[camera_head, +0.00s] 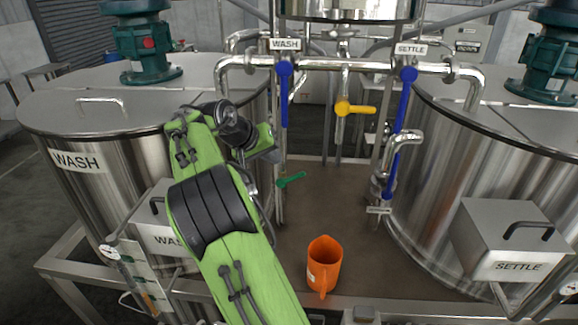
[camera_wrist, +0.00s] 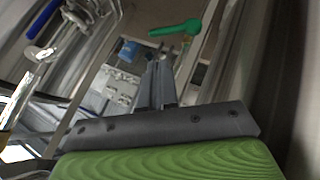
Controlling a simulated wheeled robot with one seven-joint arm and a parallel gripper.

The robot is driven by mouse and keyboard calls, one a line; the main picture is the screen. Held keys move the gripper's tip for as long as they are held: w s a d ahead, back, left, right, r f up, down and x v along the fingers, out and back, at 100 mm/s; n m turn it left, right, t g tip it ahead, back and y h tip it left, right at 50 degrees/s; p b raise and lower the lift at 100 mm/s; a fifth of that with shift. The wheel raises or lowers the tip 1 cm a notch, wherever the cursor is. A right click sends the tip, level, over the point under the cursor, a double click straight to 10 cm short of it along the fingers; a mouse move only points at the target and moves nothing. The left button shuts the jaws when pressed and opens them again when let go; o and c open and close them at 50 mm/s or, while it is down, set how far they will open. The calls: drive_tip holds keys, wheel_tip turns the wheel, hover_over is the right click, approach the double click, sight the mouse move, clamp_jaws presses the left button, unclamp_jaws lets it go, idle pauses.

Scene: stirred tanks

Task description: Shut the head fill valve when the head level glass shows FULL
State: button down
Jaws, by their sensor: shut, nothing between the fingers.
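A green lever handle (camera_head: 291,180) sits on a thin vertical pipe at the middle, behind the orange jug. It also shows in the wrist view (camera_wrist: 175,28), just beyond the fingertips. No label reads on it, so I cannot tell whether it is the head fill valve. The head vessel (camera_head: 350,8) shows only its bottom at the top edge; no level glass or FULL mark is visible. My gripper (camera_wrist: 158,70) is shut and empty, its fingers pointing toward the green handle and apart from it. In the head view my arm mostly hides the fingers.
Blue levers hang under the WASH (camera_head: 284,95) and SETTLE (camera_head: 400,130) labels, with a yellow lever (camera_head: 355,108) between them. Steel tanks stand left (camera_head: 90,125) and right (camera_head: 480,150). An orange jug (camera_head: 323,264) stands on the deck; the deck behind it is clear.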

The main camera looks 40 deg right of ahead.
sight(294, 178)
drive_tip(key=b+x, duration=0.1)
drive_tip(key=x, duration=0.9)
drive_tip(key=shift+d, duration=0.35)
drive_tip(key=shift+f, duration=0.1)
drive_tip(key=shift+s+d+b, duration=0.15)
drive_tip(key=shift+s+b, duration=0.05)
drive_tip(key=shift+b, duration=0.25)
drive_tip(key=shift+f+m, duration=0.15)
drive_tip(key=shift+m, duration=0.15)
drive_tip(key=shift+s+d+f+b, duration=0.4)
drive_tip(key=shift+s+f+b, duration=0.1)
drive_tip(key=shift+f+b, duration=0.1)
drive_tip(key=shift+s+d+f+b, duration=0.4)
drive_tip(key=shift+s+f+b, duration=0.1)
drive_tip(key=shift+f+b, duration=0.1)
